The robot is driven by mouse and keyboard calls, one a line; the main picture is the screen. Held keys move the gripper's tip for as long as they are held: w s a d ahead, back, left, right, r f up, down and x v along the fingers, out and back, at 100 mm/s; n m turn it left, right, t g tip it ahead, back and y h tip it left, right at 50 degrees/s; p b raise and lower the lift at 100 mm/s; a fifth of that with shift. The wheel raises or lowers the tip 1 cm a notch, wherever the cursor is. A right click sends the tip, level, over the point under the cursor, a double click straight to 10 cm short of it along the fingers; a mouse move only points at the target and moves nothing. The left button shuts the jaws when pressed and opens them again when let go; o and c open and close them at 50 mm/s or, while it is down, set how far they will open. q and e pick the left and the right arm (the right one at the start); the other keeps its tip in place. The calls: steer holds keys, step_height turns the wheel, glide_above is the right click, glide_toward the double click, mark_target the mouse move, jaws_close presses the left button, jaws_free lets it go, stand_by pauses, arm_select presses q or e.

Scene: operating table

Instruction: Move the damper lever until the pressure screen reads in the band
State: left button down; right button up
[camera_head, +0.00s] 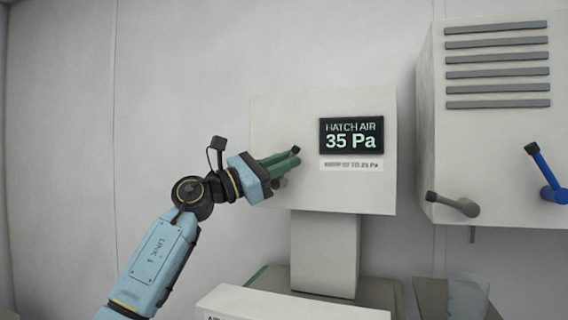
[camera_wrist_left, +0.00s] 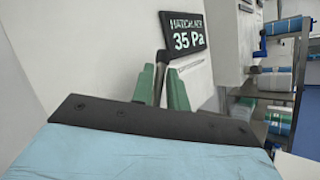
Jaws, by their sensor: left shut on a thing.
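The pressure screen (camera_head: 351,135) is on the front of a white box and reads "HATCH AIR 35 Pa". A small label (camera_head: 352,165) under it gives a band ending in 25 Pa; its first part is too blurred to read. It also shows in the left wrist view (camera_wrist_left: 184,38). My left gripper (camera_head: 291,161) has its green fingers at the box's left front, shut on the dark damper lever (camera_wrist_left: 160,75). The lever's dark tip (camera_head: 295,150) shows just above the fingers; the rest is mostly hidden. My right gripper is not in view.
A white cabinet (camera_head: 500,130) with grey vent slats stands at right, with a grey lever (camera_head: 453,204) and a blue lever (camera_head: 545,170). A white sign block (camera_head: 290,303) is below in front. Shelves with rolled goods (camera_wrist_left: 275,80) show at right in the wrist view.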

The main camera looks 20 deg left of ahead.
arm_select(q)
steer(key=n+t+b, duration=0.1)
steer(key=a+n+t+b, duration=0.1)
steer(key=n+t, duration=0.2)
steer(key=shift+a+r+b, duration=0.2)
steer(key=shift+a+b, duration=0.05)
steer(key=shift+b, duration=0.15)
steer(key=c, duration=1.4)
jaws_free()
steer(key=b+v, duration=0.4)
steer(key=v, duration=0.9)
steer(key=shift+a+b, duration=0.25)
steer(key=shift+b, duration=0.15)
